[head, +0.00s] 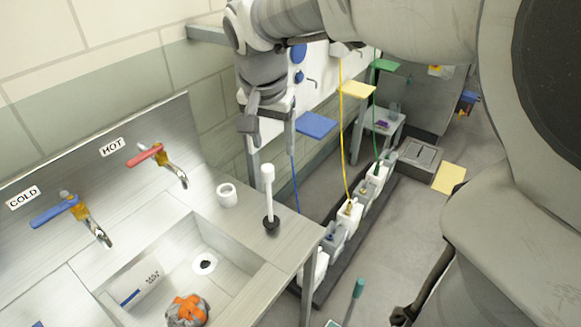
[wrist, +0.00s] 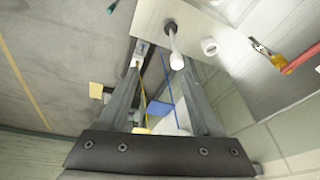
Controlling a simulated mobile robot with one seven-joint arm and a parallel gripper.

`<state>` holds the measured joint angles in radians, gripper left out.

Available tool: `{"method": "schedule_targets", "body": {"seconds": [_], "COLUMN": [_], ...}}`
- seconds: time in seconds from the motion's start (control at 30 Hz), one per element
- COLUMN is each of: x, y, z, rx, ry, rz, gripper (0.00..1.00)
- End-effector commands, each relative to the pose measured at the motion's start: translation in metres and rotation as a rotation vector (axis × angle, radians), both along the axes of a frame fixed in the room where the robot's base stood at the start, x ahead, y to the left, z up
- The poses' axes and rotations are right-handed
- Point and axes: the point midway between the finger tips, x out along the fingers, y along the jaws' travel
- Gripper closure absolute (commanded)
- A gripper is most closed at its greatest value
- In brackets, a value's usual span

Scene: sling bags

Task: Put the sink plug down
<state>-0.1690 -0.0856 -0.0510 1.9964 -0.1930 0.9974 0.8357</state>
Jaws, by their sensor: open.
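The sink plug (head: 269,195) stands upright on the steel counter, right of the sink basin, its black foot down and its white stem and knob up. In the wrist view the plug (wrist: 173,42) shows beyond my fingertips, its white knob near the right finger. My gripper (head: 269,126) is open and empty above the plug in the head view, fingers pointing down. The fingers also show in the wrist view (wrist: 161,66) with a wide gap. The knob looks clear of both fingers. The drain hole (head: 205,264) shows open in the basin.
A white ring (head: 228,195) stands left of the plug. Blue cold (head: 60,208) and red hot (head: 147,155) taps are behind the basin.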

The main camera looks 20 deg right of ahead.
Motion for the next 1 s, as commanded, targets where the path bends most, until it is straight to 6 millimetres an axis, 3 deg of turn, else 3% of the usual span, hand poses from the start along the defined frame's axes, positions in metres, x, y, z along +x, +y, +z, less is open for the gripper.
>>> {"method": "schedule_targets", "body": {"seconds": [0.03, 0.2, 0.4, 0.5, 0.7, 1.0], "x": [-0.019, -0.071, -0.127, -0.146, -0.163, -0.164], "y": [-0.003, -0.007, -0.010, -0.010, -0.010, -0.009], "z": [0.009, 0.018, 0.011, 0.005, -0.003, -0.004], "rx": [0.004, -0.009, -0.053, -0.078, -0.109, -0.111], "ry": [-0.025, -0.076, -0.136, -0.162, -0.186, -0.186], "rz": [0.052, 0.249, 0.455, 0.532, 0.611, 0.619], "gripper": [0.34, 0.34, 0.34, 0.34, 0.34, 0.34]}}
